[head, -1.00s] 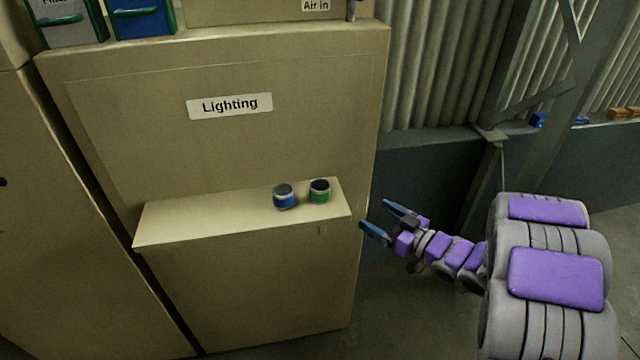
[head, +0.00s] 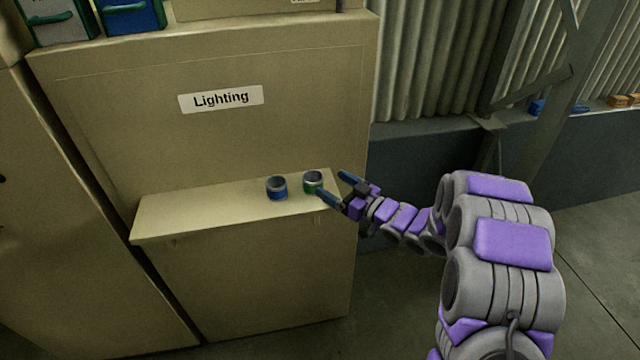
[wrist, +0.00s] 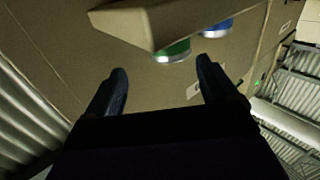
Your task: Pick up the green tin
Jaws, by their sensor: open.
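The green tin (head: 313,182) stands upright near the right end of a shelf on the cabinet. The blue tin (head: 276,188) stands just left of it. My gripper (head: 332,186) is open at the shelf's right end, its fingers pointing at the green tin. In the head view one blue finger overlaps the tin's lower right edge; I cannot tell whether they touch. In the wrist view the green tin (wrist: 172,52) appears beyond and between the two open fingers (wrist: 162,82), with nothing between them. The blue tin (wrist: 217,28) shows beside it.
The shelf (head: 190,215) is bare to the left of the tins. The cabinet (head: 120,125) with a "Lighting" label (head: 221,99) rises behind it. A metal post (head: 545,110) and corrugated wall (head: 430,60) stand to the right. Open floor lies at lower right.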

